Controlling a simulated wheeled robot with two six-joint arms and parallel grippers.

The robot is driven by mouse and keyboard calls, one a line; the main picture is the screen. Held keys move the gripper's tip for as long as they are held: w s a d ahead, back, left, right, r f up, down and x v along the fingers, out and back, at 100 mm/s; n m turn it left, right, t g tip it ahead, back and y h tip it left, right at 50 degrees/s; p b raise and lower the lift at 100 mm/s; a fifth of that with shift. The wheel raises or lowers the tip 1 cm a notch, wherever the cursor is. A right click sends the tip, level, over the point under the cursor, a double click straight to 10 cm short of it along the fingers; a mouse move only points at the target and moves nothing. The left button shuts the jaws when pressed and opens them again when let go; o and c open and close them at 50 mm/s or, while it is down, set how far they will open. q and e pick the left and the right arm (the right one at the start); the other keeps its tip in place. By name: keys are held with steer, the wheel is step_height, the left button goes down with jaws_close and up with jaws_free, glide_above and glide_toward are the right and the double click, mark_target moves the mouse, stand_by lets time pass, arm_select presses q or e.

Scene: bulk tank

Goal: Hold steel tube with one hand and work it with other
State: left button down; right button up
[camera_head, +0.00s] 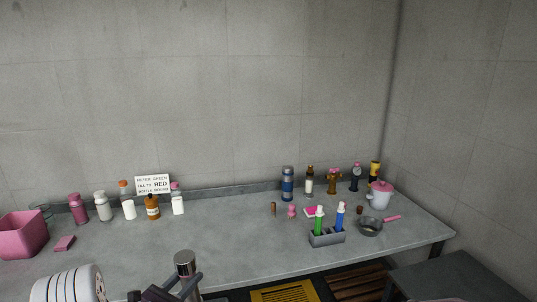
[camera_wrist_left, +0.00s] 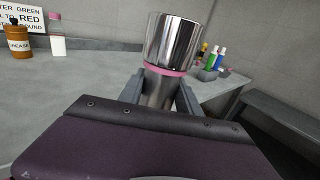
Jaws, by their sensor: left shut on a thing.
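The steel tube (camera_head: 185,265) stands near upright at the bottom of the head view, in front of the bench edge. In the left wrist view the steel tube (camera_wrist_left: 170,42) has a shiny, wider top part, a pink ring below it and a narrower body. My left gripper (camera_head: 182,288) is shut on the steel tube; in the wrist view its two grey fingers (camera_wrist_left: 160,92) lie on either side of the body under the ring. The lower end of the tube is hidden by the gripper. My right gripper is not in view.
A grey bench (camera_head: 225,235) runs along the wall. A pink bin (camera_head: 22,236), several bottles and a sign (camera_head: 153,185) stand at left. A grey holder (camera_head: 327,237) with green and blue tubes, a pan (camera_head: 369,227) and a white pot (camera_head: 380,196) stand at right. The bench middle is clear.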

arm_select(q)
steer(key=s+d+f+m+g+h+p, duration=0.2)
steer(key=s+m+g+h, duration=0.1)
steer(key=s, duration=0.5)
steer(key=s+d+f+m+g+h+p, duration=0.2)
steer(key=s+d+f+m+h, duration=0.1)
steer(key=s, duration=0.5)
steer(key=shift+s+f+g+h, duration=0.2)
steer(key=shift+f+g+h, duration=0.1)
steer(key=shift+g+h, duration=0.15)
steer(key=shift+d, duration=0.1)
